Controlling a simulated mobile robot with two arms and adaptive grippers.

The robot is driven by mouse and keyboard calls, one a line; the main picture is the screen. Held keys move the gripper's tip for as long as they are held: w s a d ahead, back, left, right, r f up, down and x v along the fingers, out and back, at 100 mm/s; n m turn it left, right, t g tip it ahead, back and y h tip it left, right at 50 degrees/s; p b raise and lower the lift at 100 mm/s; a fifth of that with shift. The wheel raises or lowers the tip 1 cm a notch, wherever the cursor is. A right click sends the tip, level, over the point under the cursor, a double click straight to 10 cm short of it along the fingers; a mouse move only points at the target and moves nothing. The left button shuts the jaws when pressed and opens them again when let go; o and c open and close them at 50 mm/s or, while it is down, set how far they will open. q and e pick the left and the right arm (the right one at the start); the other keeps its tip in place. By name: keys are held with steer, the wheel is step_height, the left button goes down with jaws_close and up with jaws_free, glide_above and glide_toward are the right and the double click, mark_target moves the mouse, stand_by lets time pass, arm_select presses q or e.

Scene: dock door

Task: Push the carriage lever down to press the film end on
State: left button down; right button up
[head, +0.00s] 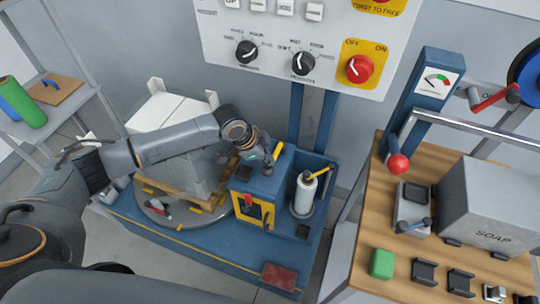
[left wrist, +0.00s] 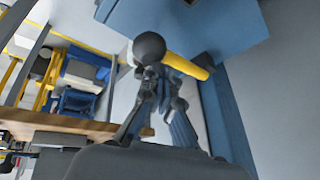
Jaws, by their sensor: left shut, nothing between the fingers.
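The blue carriage (head: 262,182) stands at the right end of the blue base, with a yellow lever (head: 278,151) at its top. In the left wrist view the yellow lever (left wrist: 188,66) ends in a dark ball knob (left wrist: 149,47). My left gripper (head: 259,162) is shut and empty, close over the carriage top beside the lever. In the left wrist view its fingers (left wrist: 150,88) overlap the area just below the knob; I cannot tell whether they touch it. A white film roll (head: 304,194) stands right of the carriage. The film end cannot be made out. My right gripper is not in view.
A wrapped stack of white boxes (head: 170,110) sits on a wooden pallet on the turntable, behind my left arm. A control panel (head: 300,40) hangs above. A wooden bench (head: 370,240) with a soap machine (head: 490,205) stands at the right.

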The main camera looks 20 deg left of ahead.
arm_select(q)
steer(key=shift+s, duration=0.1)
stand_by(0.6)
steer(key=shift+w+r+p, duration=0.35)
steer(key=shift+r+p, duration=0.25)
steer(key=shift+r, duration=0.15)
steer(key=shift+w+r+p, duration=0.3)
steer(key=shift+r+p, duration=0.25)
steer(key=shift+r, duration=0.15)
steer(key=shift+w+r+p, duration=0.35)
steer(key=shift+r+p, duration=0.25)
steer(key=shift+r, duration=0.15)
steer(key=r+p, duration=0.1)
steer(key=w+r+p, duration=0.1)
steer(key=r, duration=0.1)
steer(key=w+r+p, duration=0.1)
steer(key=shift+r, duration=0.25)
steer(key=shift+d, duration=0.1)
